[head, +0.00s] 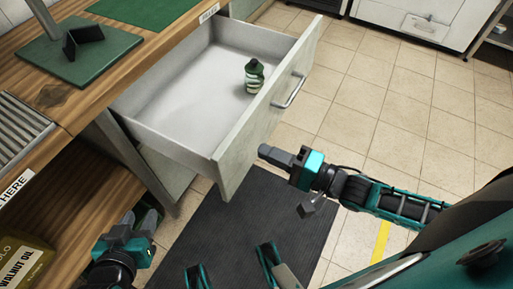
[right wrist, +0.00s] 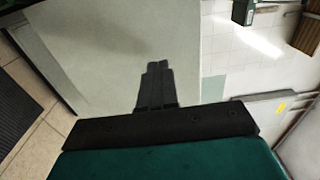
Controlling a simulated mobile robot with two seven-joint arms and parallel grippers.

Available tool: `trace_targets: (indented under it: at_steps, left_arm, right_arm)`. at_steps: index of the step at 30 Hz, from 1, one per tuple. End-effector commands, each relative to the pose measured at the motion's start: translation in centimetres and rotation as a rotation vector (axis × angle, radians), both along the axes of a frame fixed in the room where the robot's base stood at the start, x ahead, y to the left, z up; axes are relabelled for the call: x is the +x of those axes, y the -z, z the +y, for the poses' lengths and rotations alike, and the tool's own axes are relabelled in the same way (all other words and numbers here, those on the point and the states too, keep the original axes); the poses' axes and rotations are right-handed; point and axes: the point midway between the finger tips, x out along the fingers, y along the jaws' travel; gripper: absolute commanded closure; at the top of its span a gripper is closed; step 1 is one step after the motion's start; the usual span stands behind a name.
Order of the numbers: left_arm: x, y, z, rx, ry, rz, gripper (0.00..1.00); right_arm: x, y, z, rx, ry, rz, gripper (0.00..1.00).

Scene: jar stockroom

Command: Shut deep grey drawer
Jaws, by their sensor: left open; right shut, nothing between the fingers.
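The deep grey drawer (head: 222,157) is pulled well out from under the wooden counter. A green and white jar (head: 254,76) stands upright inside it, near the front panel. The drawer's front has a metal bar handle (head: 289,92). My right gripper (head: 264,151) is shut and empty, with its tips close to the outer face of the front panel, below the handle. In the right wrist view its shut fingers (right wrist: 156,86) lie against a pale grey panel (right wrist: 115,50); I cannot tell whether they touch it. My left gripper (head: 150,217) is open, low beside the wooden shelf.
The counter (head: 110,62) carries a green mat with a stand and a ribbed grey tray (head: 18,128). A box (head: 22,262) sits on the lower shelf at the left. A dark mat (head: 245,225) lies on the tiled floor. The floor right of the drawer is clear.

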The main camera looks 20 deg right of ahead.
Motion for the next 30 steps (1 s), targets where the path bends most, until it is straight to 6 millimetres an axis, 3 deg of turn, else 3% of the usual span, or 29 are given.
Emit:
trace_targets:
  at_steps: [7,23,30]
  left_arm:
    - [-0.3,1.0,0.0,0.001,0.000,0.007,0.57]
    - [-0.3,1.0,0.0,0.001,-0.002,0.008,0.57]
    - [-0.3,1.2,0.0,-0.002,-0.003,0.008,0.57]
  right_arm:
    - [2.3,0.1,2.0,0.000,0.000,0.000,1.00]
    - [2.8,0.0,2.4,-0.001,0.000,0.001,1.00]
    - [4.6,0.0,3.9,0.002,0.000,-0.002,1.00]
